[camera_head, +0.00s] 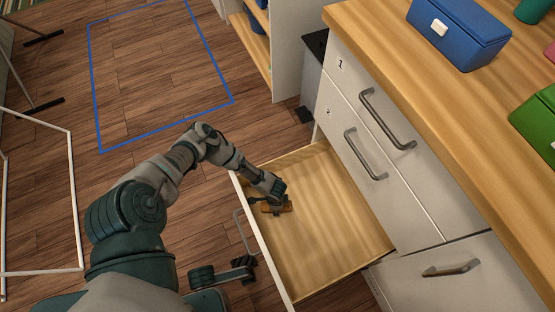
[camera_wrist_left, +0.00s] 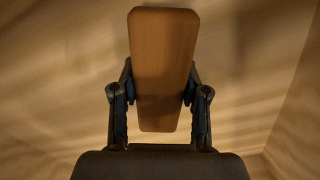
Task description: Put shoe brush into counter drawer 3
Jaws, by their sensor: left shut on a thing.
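My left gripper (camera_head: 272,197) is inside the pulled-out drawer (camera_head: 330,220), near its front panel. It is shut on the shoe brush (camera_head: 280,208), a small orange-brown piece low over or on the drawer floor; I cannot tell whether it touches. In the left wrist view the brush (camera_wrist_left: 164,60) is a plain tapered wooden block, gripped on both sides between the fingers (camera_wrist_left: 160,92). Its bristles are hidden. The open drawer has a wood interior and white front, and sits below the drawers labelled 1 (camera_head: 341,64) and 2 (camera_head: 328,112). My right gripper is not in view.
The wooden counter top (camera_head: 400,70) holds a blue box (camera_head: 458,35) and a green box (camera_head: 540,125). Drawers 1 and 2 are closed, with grey handles. A closed lower front (camera_head: 450,290) is at the right. Wood floor with a blue outline (camera_head: 160,70) lies open at the left.

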